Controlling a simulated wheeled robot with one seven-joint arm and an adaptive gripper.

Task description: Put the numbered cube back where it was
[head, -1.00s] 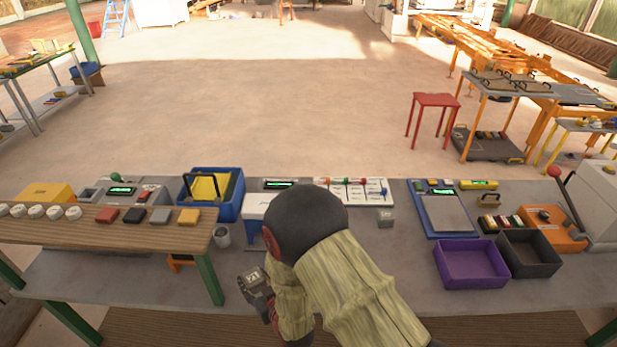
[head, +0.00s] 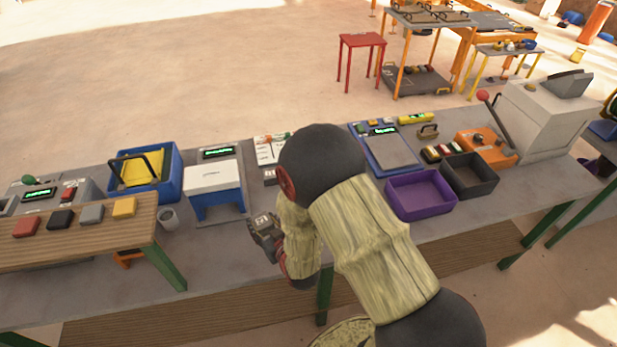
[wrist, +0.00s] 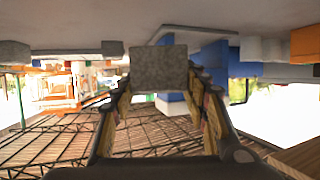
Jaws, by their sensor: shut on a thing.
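My gripper (head: 264,238) is shut on a small grey cube (head: 261,222) in front of the table's near edge, left of my arm. In the wrist view the cube (wrist: 158,67) sits between the two fingertips (wrist: 160,84), its plain grey face towards the camera. A dark marking shows on its top in the head view, too small to read. The white-and-blue press (head: 213,183) stands on the table behind and left of my gripper. My arm hides part of the tabletop behind it.
A white board (head: 268,152) is partly behind my arm. Right of it are a blue scale (head: 390,152), a purple bin (head: 421,194) and a dark bin (head: 470,175).

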